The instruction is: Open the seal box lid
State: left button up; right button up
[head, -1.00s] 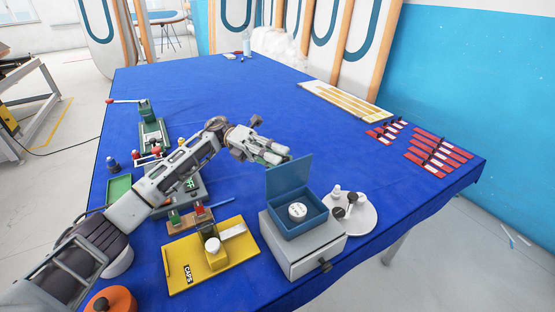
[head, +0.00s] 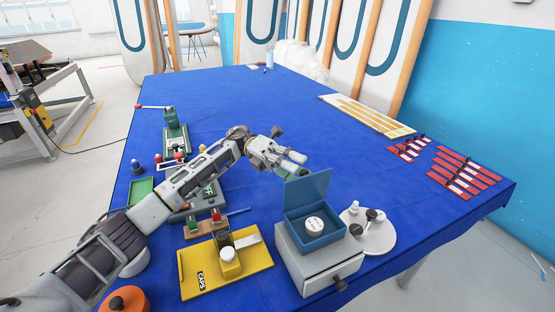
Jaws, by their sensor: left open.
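The seal box (head: 318,237) is a small blue box on top of a grey drawer unit (head: 316,268). Its lid (head: 308,193) stands raised at the back, so the box is open. A round white seal piece (head: 314,227) lies inside. My left gripper (head: 296,165) is open and empty, just behind and above the lid's top left edge. I cannot tell whether a fingertip touches the lid. My right gripper is not in view.
A yellow caps tray (head: 222,268) lies left of the drawer unit. A round white dish (head: 375,238) with small knobbed parts stands to its right. Red strips (head: 462,172) lie at the right edge. The blue table (head: 300,110) is clear toward the back.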

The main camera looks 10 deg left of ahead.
pick_arm(q)
jog(key=v, duration=1.1)
jog(key=shift+a, duration=0.25)
jog(key=shift+w, duration=0.2)
